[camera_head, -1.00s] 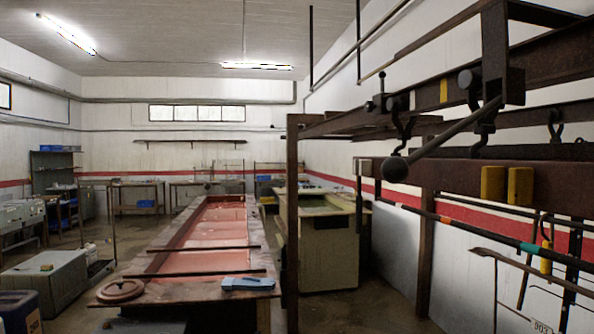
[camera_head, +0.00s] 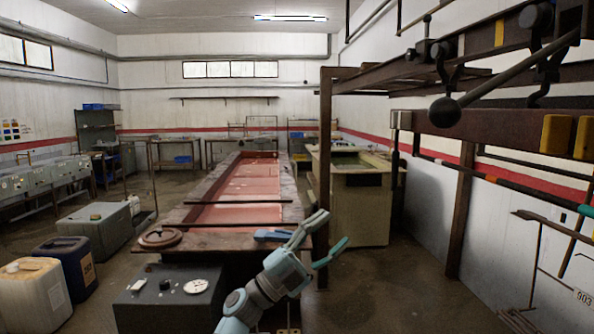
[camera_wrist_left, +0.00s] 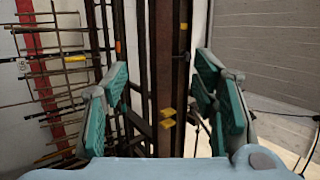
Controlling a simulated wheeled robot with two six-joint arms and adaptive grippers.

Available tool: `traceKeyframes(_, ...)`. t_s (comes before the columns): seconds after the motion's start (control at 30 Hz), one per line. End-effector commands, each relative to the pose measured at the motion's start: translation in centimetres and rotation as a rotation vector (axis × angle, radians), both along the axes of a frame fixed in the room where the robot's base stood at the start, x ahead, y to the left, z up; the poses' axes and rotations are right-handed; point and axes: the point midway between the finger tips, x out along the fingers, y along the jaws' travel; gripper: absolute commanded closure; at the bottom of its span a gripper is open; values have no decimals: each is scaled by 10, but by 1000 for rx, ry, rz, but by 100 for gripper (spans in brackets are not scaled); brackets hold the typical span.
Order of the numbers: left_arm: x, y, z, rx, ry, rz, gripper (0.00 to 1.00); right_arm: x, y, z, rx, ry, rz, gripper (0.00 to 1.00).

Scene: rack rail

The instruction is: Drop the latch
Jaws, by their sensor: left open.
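A dark lever with a ball knob (camera_head: 445,112), which may be the latch, hangs from the brown rack rail (camera_head: 490,126) at upper right in the head view. Its rod slants down to the left from a pivot by the upper beam. My left gripper (camera_head: 329,231) is open and empty, low in the middle of the head view, below and left of the knob and apart from it. In the left wrist view my left gripper (camera_wrist_left: 162,78) has its teal pads spread wide. A brown beam with yellow blocks (camera_wrist_left: 168,112) shows beyond them. My right gripper is not in view.
A rusty post (camera_head: 324,170) stands behind my left gripper. A long red-lined trough table (camera_head: 170,247) and a beige tank (camera_head: 347,200) stand beyond. Jugs (camera_head: 50,285) and a grey box (camera_head: 130,305) are at lower left. Floor right of the post is clear.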

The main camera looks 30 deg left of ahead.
Motion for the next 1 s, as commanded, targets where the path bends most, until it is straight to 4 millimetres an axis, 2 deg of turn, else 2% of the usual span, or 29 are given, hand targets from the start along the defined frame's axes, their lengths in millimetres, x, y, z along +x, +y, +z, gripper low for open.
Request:
traceKeyframes(0.03, -24, -14, 54, 112, -149, -30, 47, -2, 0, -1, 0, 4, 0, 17)
traceKeyframes(0.07, -42, -24, 85, 198, -246, -48, 47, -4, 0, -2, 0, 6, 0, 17)
traceKeyframes(0.1, -70, -38, 121, 324, -373, -62, 47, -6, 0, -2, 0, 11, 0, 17)
traceKeyframes(0.17, -116, -57, 165, 539, -560, -59, 47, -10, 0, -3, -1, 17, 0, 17)
traceKeyframes(0.2, -147, -67, 188, 699, -677, -34, 47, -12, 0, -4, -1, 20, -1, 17)
traceKeyframes(0.3, -210, -74, 223, 1108, -894, 122, 47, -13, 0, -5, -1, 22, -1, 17)
traceKeyframes(0.4, -237, -65, 237, 1337, -955, 275, 47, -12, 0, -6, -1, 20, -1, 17)
traceKeyframes(0.5, -246, -59, 242, 1414, -963, 339, 47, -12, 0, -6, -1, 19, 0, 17)
traceKeyframes(0.67, -243, -63, 242, 1418, -962, 340, 47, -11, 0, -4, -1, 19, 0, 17)
traceKeyframes(0.77, -236, -74, 242, 1415, -963, 335, 47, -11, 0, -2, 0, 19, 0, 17)
traceKeyframes(1.0, -208, -120, 244, 1411, -964, 331, 47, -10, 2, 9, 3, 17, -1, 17)
